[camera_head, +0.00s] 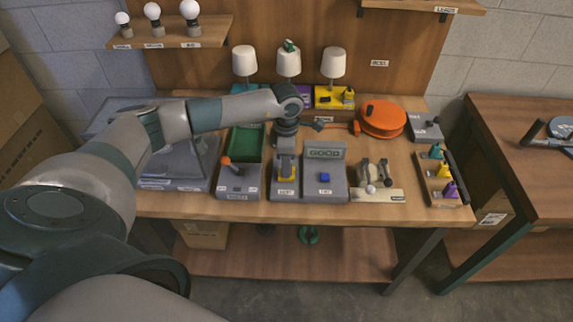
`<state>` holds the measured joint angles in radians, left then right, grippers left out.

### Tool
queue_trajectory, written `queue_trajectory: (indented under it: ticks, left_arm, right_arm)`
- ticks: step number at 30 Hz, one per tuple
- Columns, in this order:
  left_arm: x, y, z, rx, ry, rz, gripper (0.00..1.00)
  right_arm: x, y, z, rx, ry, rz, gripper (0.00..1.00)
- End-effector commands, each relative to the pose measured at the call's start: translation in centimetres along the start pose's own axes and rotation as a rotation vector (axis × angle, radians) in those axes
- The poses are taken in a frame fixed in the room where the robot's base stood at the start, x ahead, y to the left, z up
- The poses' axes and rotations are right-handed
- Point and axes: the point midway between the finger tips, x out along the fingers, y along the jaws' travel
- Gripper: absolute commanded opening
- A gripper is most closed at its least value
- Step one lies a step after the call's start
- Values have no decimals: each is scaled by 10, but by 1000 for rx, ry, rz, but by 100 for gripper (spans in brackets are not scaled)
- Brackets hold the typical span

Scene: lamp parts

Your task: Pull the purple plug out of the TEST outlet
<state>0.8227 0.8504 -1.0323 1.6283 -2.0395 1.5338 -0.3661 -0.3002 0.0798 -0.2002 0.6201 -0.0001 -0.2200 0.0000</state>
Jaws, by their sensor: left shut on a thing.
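My left gripper (287,166) points down over a small grey box with a yellow front part (286,179). Its fingers are close together at the top of this box. What they hold is hidden, and I see no purple there. The label on the box is too small to read surely. To its right stands a grey unit with a green GOOD display (325,153) and a blue block (325,177) on its lower face. A purple plug-like piece (450,190) sits in a rack at the right. My right gripper is not in view.
A grey box with an orange lever (226,160) stands left of the gripper. A green tray (247,142) is behind it. An orange reel (383,118) and a wooden stand with clamps (378,190) are to the right. Three white-shaded lamps (289,62) stand at the back.

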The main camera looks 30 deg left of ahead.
Motion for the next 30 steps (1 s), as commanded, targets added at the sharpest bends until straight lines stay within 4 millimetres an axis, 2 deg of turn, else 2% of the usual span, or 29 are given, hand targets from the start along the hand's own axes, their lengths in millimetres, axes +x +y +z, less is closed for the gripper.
queue_trajectory:
  ticks: [30]
  left_arm:
    - [-10, 2, 0, -1, -3, 4, 0]
  right_arm:
    - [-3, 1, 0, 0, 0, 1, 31]
